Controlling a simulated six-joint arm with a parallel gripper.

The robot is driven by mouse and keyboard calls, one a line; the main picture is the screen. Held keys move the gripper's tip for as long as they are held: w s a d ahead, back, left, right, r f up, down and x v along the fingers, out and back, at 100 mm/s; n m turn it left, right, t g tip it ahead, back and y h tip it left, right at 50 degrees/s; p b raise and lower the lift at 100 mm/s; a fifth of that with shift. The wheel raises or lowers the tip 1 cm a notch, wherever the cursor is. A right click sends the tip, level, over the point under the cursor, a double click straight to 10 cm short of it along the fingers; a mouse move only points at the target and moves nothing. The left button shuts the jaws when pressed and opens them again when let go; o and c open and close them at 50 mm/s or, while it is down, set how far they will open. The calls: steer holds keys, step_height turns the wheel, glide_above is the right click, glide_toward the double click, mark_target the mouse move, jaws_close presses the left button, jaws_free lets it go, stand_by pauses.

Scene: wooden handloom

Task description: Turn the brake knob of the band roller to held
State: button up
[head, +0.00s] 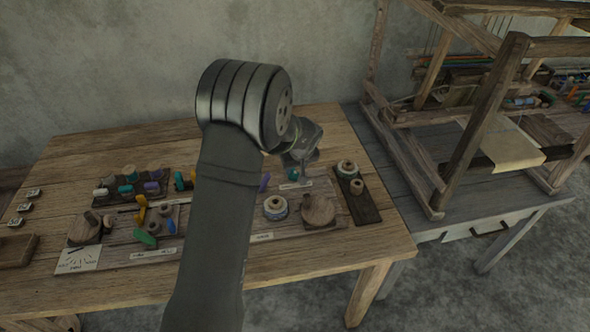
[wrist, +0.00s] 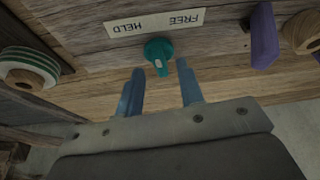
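The brake knob (wrist: 158,53) is teal and round-topped, with a small pale mark on the side nearer my gripper. It sits beside a pale label (wrist: 155,22) that reads upside down in the wrist view, HELD at left and FREE at right. Which word the knob points to I cannot tell. In the head view my gripper (head: 302,158) is over the table's back right. I cannot pick out the band roller.
A purple peg (wrist: 264,38) and a wooden spool (wrist: 304,32) stand right of the knob, a green-and-white wound spool (wrist: 28,68) left. In the head view, a wound spool (head: 275,207) and a round wooden piece (head: 318,210) stand nearer. The wooden loom (head: 480,125) rises at right.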

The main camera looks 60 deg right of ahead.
steer(key=shift+x, duration=1)
jaws_close()
steer(key=shift+d, duration=0.1)
steer(key=shift+s+d+n+t+y, duration=0.15)
steer(key=shift+n+y, duration=0.2)
steer(key=shift+n, duration=0.65)
steer(key=shift+w+a+n+t+y, duration=0.1)
steer(key=shift+n+y, duration=0.3)
steer(key=shift+n, duration=0.6)
steer(key=shift+s+d+n+t+y, duration=0.15)
steer(key=shift+n+y, duration=0.2)
steer(key=shift+n, duration=0.65)
steer(key=shift+w, duration=0.1)
